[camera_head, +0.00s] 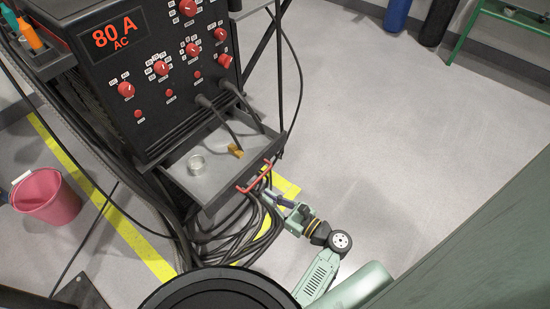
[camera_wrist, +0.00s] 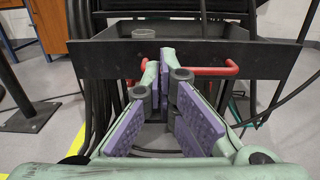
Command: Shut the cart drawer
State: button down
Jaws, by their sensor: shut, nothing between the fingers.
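The cart drawer (camera_head: 228,192) is a dark grey open-topped tray, pulled out beneath the black welding machine (camera_head: 150,75). Its front panel (camera_wrist: 105,60) spans the wrist view. A red bar handle (camera_head: 254,177) is on the front; its right end (camera_wrist: 215,71) shows beside my fingers, which hide its middle. My gripper (camera_head: 270,194) is shut and empty, its purple-padded fingers (camera_wrist: 158,68) pointing at the drawer front at the handle. I cannot tell whether the fingertips touch it.
Black cables (camera_head: 225,240) hang coiled below the drawer, close to my gripper. A pink bucket (camera_head: 46,197) stands on the floor at left. A green panel (camera_head: 480,250) fills the lower right. The floor on the right is clear.

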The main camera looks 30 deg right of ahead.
aim_at(241, 177)
jog(key=p+x, duration=0.1)
jog(key=x, duration=0.8)
jog(key=shift+w+p, duration=0.2)
jog(key=shift+p, duration=0.15)
jog(key=b+x, duration=0.4)
jog(key=x, duration=1.7)
jog(key=shift+w+a+f, duration=0.1)
jog(key=shift+w+a, duration=0.05)
jog(key=shift+w, duration=0.1)
jog(key=shift+s, duration=0.15)
